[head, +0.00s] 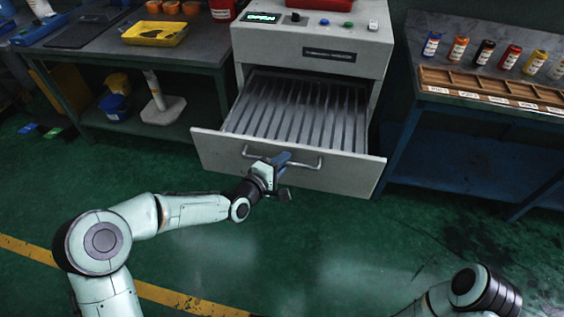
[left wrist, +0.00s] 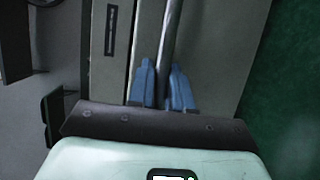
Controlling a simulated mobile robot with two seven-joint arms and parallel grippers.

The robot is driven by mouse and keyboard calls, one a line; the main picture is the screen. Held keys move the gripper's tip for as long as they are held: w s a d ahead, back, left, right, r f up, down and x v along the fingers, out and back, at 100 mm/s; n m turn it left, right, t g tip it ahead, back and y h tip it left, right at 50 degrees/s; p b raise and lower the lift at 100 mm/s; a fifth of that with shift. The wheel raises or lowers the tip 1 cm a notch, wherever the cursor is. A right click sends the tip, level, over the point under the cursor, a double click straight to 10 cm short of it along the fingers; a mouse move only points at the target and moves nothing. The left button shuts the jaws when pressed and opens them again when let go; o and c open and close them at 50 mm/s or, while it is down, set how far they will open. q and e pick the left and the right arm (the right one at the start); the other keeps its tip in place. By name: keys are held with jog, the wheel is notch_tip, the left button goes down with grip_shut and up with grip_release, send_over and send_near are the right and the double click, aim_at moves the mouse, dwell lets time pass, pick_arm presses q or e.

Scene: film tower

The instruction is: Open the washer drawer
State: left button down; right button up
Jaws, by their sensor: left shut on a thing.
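The washer (head: 350,48) is a light grey cabinet with a green display, standing at the back centre in the head view. Its drawer (head: 362,170) is pulled well out, and the slatted inside shows. The drawer handle (head: 310,165) is a metal bar across the drawer front. My left gripper (head: 282,160) is at the left-middle part of the handle. In the left wrist view the blue fingers (left wrist: 163,88) are shut around the handle bar (left wrist: 170,40). My right arm shows at the lower right, but its gripper is out of view.
A bench (head: 200,52) with a yellow tray (head: 155,33) stands left of the washer. A blue bench (head: 470,130) with a wooden rack (head: 490,92) and several small bottles stands on the right. The green floor in front of the drawer is clear.

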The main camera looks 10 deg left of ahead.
pick_arm(q)
jog(key=c, duration=1.1)
grip_release()
jog(key=p+v, duration=0.3)
jog(key=v, duration=1)
jog(key=shift+s+a, duration=0.15)
pick_arm(e)
jog(key=s+a+r+g, duration=0.1)
jog(key=s+a+r, duration=0.1)
jog(key=s+r, duration=0.2)
jog(key=shift+s+a+g+y, duration=0.3)
jog(key=shift+s+y, duration=0.1)
jog(key=shift+s, duration=0.3)
jog(key=shift+r, duration=0.1)
